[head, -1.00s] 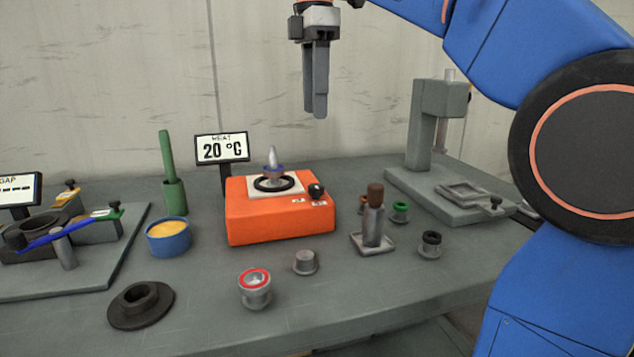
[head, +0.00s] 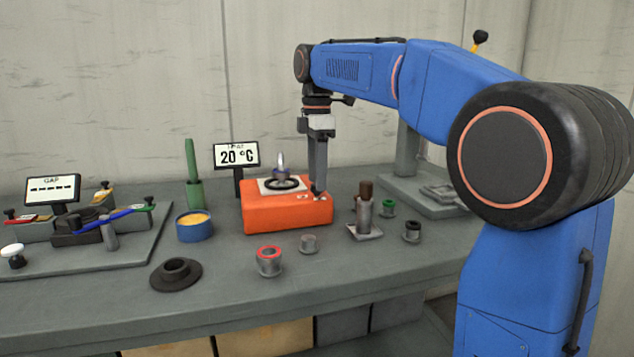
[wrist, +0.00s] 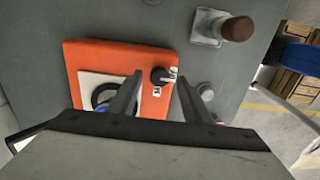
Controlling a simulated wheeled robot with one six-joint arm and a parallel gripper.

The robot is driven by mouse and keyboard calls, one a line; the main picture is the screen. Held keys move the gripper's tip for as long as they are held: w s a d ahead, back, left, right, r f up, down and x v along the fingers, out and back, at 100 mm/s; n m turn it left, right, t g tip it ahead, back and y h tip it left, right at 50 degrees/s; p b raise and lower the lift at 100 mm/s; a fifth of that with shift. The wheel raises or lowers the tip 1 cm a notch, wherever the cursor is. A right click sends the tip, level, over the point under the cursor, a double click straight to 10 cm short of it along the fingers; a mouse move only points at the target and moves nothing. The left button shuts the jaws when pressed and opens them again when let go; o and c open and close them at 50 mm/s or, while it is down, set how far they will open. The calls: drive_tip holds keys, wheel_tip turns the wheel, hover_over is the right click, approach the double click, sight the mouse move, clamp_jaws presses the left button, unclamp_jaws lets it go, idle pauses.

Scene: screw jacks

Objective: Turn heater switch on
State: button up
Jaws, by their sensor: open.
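The orange heater (head: 285,216) sits on the grey bench, with a white plate and a black ring (head: 284,183) on top. A pointed metal piece stands in the ring. The heater switch, a small black knob (wrist: 160,75), is at one corner of the heater top, beside small white labels. My gripper (head: 318,190) points down over the switch corner. In the wrist view my gripper (wrist: 157,90) is open, with the knob between and just beyond its fingertips. In the head view the fingers largely hide the knob.
A metal post with a brown top (head: 365,205) stands right of the heater, near small bushings (head: 411,231). A blue pot (head: 194,227) and green tool (head: 193,170) are at left. A red-ringed cup (head: 269,261) and black flanged ring (head: 175,274) lie in front.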

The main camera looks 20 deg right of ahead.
drive_tip(key=shift+f, duration=0.55)
drive_tip(key=c, duration=1.1)
